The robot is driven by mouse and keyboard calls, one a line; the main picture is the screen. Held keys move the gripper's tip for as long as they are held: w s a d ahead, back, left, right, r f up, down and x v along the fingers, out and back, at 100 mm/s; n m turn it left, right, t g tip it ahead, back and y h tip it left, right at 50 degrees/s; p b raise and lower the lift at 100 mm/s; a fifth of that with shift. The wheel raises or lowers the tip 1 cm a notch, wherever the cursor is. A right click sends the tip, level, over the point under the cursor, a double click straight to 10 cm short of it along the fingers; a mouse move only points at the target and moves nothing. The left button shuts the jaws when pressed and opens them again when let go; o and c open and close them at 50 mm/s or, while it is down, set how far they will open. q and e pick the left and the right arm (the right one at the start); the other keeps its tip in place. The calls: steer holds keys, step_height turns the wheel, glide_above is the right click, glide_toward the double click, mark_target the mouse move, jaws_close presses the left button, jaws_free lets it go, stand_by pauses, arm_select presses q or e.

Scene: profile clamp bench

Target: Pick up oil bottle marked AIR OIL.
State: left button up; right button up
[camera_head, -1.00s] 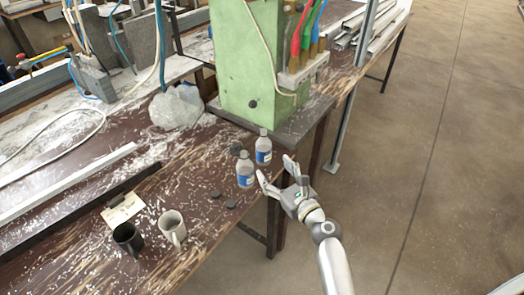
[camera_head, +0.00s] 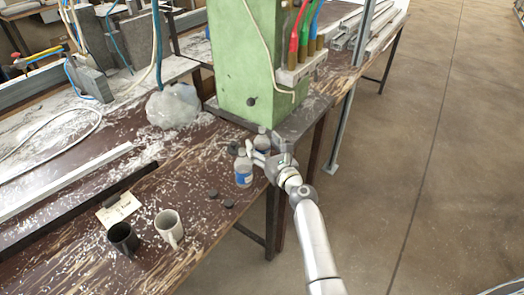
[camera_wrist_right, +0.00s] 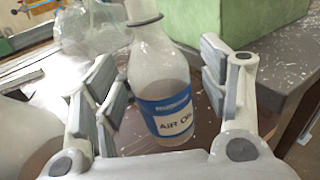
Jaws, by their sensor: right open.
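The oil bottle marked AIR OIL (camera_wrist_right: 162,88) stands upright between the open fingers of my right gripper (camera_wrist_right: 165,95) in the right wrist view. It is a clear bottle with a blue and white label. In the head view this bottle (camera_head: 262,143) is partly hidden behind my right gripper (camera_head: 269,154). A second, similar bottle (camera_head: 243,171) stands just in front of it and to the left. Part of a pale rounded surface shows at the left of the wrist view, outside the fingers. My left gripper is not in view.
A green machine housing (camera_head: 240,60) stands on a dark base right behind the bottles. A white mug (camera_head: 169,228), a black mug (camera_head: 123,238) and a paper note (camera_head: 118,208) are on the bench (camera_head: 190,190). A crumpled clear bag (camera_head: 172,106) lies left of the machine.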

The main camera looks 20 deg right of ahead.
steer(key=shift+w, duration=0.3)
steer(key=shift+r, duration=0.1)
steer(key=shift+c, duration=0.4)
steer(key=c, duration=1.1)
steer(key=shift+r, duration=0.2)
